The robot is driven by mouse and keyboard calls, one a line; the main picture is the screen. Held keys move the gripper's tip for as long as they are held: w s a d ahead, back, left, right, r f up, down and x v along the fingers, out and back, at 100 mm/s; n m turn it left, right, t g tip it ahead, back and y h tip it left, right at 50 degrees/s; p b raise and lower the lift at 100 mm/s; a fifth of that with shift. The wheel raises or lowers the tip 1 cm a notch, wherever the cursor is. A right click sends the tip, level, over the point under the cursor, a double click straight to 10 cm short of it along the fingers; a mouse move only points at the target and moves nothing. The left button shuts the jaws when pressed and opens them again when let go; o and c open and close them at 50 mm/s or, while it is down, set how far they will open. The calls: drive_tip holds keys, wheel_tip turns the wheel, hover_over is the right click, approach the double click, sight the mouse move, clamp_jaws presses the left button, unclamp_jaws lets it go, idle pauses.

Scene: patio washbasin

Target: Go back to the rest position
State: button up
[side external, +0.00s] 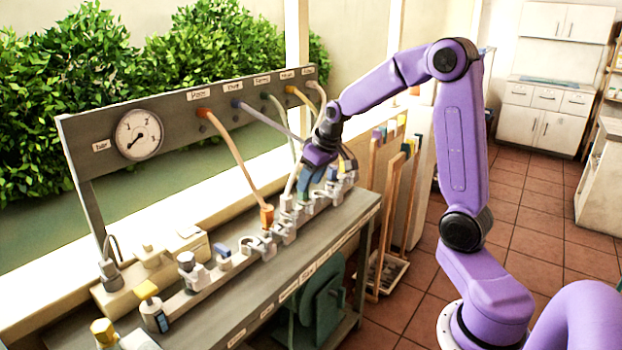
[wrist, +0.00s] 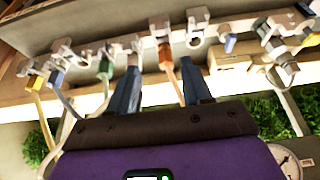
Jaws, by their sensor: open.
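My purple arm reaches over the bench from the right in the side view, and my gripper (side external: 312,187) hangs above the right part of the row of holders. In the wrist view, my gripper (wrist: 161,88) shows two blue-grey fingers spread apart with nothing held between them. An orange plug (side external: 267,216) on an orange hose stands in a holder to the left of my gripper. In the wrist view this orange plug (wrist: 166,58) shows beyond the gap between the fingers. My gripper partly hides the plugs at the right end in the side view.
A grey panel (side external: 88,140) with a round gauge (side external: 139,134) and several hoses stands behind the bench (side external: 330,222). A yellow-capped bottle (side external: 151,308) stands at the front left. Wooden-handled tools (side external: 384,215) lean right of the bench. Tiled floor (side external: 530,215) is clear farther right.

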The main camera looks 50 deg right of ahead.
drive_tip(key=s+a+n+g+y, duration=0.15)
drive_tip(key=s+a+n, duration=0.45)
drive_tip(key=s+a, duration=1)
drive_tip(key=s+a+f+n+g+h, duration=0.1)
drive_tip(key=s+n, duration=0.5)
drive_tip(key=s, duration=0.9)
drive_tip(key=shift+s+a+f+n+g, duration=0.2)
drive_tip(key=shift+a+n+g, duration=0.1)
drive_tip(key=shift+a+g, duration=0.7)
